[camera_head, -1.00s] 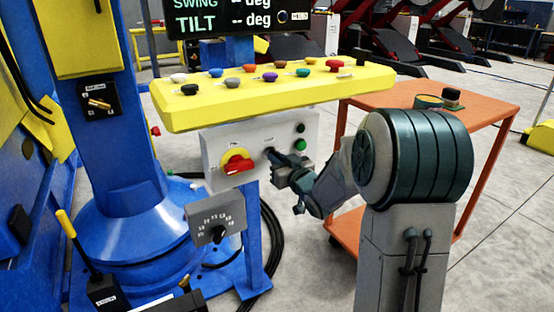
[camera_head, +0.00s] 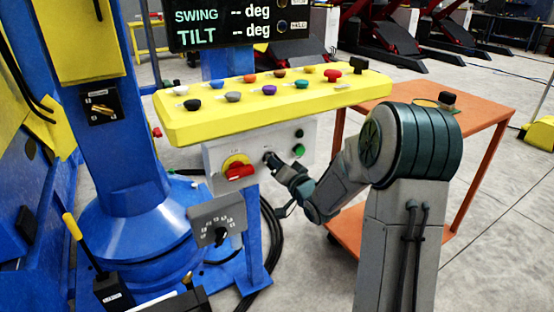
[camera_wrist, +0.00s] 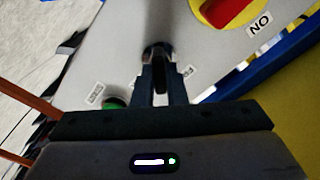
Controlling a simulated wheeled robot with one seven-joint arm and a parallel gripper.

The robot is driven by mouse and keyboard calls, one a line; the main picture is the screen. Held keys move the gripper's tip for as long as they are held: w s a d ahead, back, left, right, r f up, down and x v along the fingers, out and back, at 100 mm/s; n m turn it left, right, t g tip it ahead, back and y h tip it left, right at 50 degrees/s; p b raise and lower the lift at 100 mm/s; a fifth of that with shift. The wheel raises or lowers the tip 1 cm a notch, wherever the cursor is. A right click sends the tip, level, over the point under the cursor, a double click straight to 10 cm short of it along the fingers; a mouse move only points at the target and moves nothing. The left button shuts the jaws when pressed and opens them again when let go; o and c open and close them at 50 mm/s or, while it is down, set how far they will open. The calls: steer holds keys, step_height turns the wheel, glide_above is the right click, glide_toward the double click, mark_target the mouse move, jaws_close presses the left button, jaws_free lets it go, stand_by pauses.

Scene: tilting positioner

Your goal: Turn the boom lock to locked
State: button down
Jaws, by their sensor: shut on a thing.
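My gripper (camera_head: 271,161) is at a small dark knob (camera_wrist: 157,52) on the grey switch panel (camera_head: 217,158), right of a red-and-yellow rotary switch (camera_head: 238,168). In the wrist view my gripper (camera_wrist: 160,75) has its two fingers closed on the dark knob, one on each side. The fingers hide much of the knob, so its exact angle is hard to read. The labels by the knob are too small or blurred to read, so I cannot confirm that it is the boom lock.
A yellow console (camera_head: 290,96) with several coloured knobs overhangs the panel. A grey dial box (camera_head: 217,222) is below left. A brass switch (camera_head: 102,108) is on the blue column. An orange cart (camera_head: 478,115) stands close behind my arm. A green button (camera_wrist: 114,103) is beside my fingers.

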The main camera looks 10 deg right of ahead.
steer(key=shift+f+m+p, duration=0.2)
steer(key=shift+m+p, duration=2.75)
steer(key=shift+m, duration=1.65)
steer(key=c, duration=1.5)
jaws_free()
steer(key=shift+o, duration=0.2)
steer(key=p+v, duration=0.1)
steer(key=v, duration=1.3)
steer(key=shift+w+r, duration=0.1)
